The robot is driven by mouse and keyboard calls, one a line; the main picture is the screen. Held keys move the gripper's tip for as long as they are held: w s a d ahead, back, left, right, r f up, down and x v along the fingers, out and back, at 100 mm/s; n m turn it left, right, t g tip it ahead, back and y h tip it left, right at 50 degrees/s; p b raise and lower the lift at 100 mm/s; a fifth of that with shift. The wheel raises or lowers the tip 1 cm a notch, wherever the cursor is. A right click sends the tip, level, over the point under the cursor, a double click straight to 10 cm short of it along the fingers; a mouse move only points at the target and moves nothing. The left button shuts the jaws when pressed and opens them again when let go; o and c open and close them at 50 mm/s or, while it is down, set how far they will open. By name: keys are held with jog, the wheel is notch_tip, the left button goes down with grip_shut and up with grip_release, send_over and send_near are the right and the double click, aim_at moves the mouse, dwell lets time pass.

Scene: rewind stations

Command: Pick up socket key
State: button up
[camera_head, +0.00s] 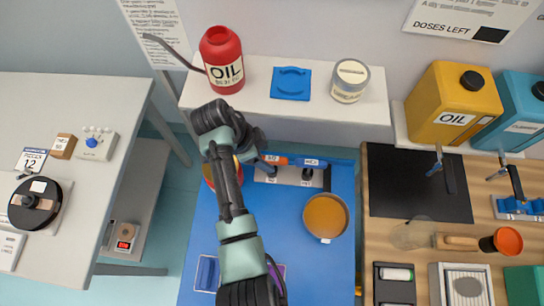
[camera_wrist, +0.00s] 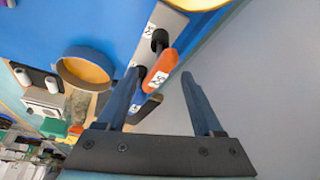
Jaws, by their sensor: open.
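Two labelled tool handles sit on a pale rack (camera_head: 289,177) at the back of the blue worktop. One is orange (camera_head: 279,160), the other blue (camera_head: 312,163). I cannot tell which of them is the socket key, as the labels are too small to read. In the wrist view the orange handle (camera_wrist: 160,70) shows between my fingertips in the picture, with the blue one (camera_wrist: 135,101) lower, partly behind my left finger. My gripper (camera_wrist: 160,76) is open and empty, close to the rack's left end. I see no contact with either handle.
A white shelf (camera_head: 290,119) behind holds a red oil can (camera_head: 222,62), a blue dish (camera_head: 291,83) and a grey tin (camera_head: 350,82). A round orange-brown bowl (camera_head: 325,216) stands on the blue worktop (camera_head: 290,240). A wooden bench (camera_head: 380,235) lies to the right.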

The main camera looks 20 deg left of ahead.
aim_at(268, 158)
jog(key=shift+x, duration=1.85)
grip_shut()
